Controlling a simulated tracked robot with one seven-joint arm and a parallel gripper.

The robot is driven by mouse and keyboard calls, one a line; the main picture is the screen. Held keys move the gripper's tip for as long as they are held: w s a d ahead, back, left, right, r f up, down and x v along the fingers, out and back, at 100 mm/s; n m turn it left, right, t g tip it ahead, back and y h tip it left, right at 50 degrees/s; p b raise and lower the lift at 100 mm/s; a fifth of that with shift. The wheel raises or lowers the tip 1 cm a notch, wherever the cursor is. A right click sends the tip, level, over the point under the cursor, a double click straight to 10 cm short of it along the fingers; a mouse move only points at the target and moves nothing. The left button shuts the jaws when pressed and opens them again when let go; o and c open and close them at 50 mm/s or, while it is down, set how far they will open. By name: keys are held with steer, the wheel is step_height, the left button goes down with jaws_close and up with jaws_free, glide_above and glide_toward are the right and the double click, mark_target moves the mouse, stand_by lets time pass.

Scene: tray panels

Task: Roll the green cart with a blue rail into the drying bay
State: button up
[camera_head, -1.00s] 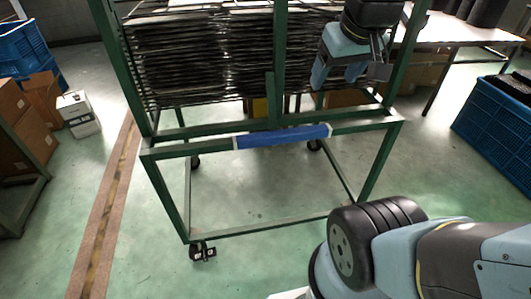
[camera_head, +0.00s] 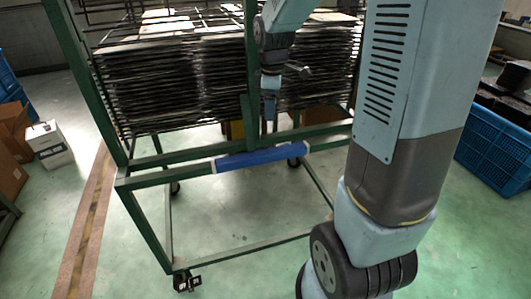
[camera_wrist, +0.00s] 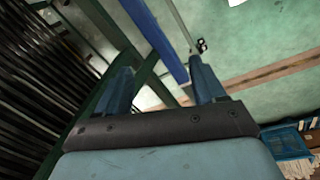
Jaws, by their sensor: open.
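The green cart (camera_head: 149,230) stands upright on the floor, with stacked dark trays (camera_head: 165,85) in its frame. A blue rail (camera_head: 260,157) is on its near crossbar; it also shows in the wrist view (camera_wrist: 157,40). My gripper (camera_head: 269,112) is above the rail, fingers pointing down, apart from it in the picture. In the wrist view my gripper (camera_wrist: 163,72) is open and empty, with the rail running past between and beyond its fingers. My arm hides the cart's right side. I cannot identify the drying bay.
Blue crates (camera_head: 492,150) stand on the right. A white box (camera_head: 48,144) and brown cartons (camera_head: 12,130) are at left. A brown floor stripe (camera_head: 85,225) runs left of the cart. Green floor in front of the cart is clear.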

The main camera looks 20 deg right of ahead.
mark_target(264, 152)
steer(key=w+f+n, duration=0.1)
steer(key=w+f, duration=0.1)
steer(key=f, duration=0.5)
steer(key=w+f+n+g, duration=0.1)
steer(key=f+n, duration=0.1)
steer(key=f, duration=0.6)
steer(key=w+f+n, duration=0.1)
steer(key=w+f, duration=0.1)
steer(key=f, duration=0.6)
steer(key=shift+w+a+n, duration=0.1)
steer(key=shift+w+n, duration=0.2)
steer(key=shift+w, duration=0.05)
jaws_close()
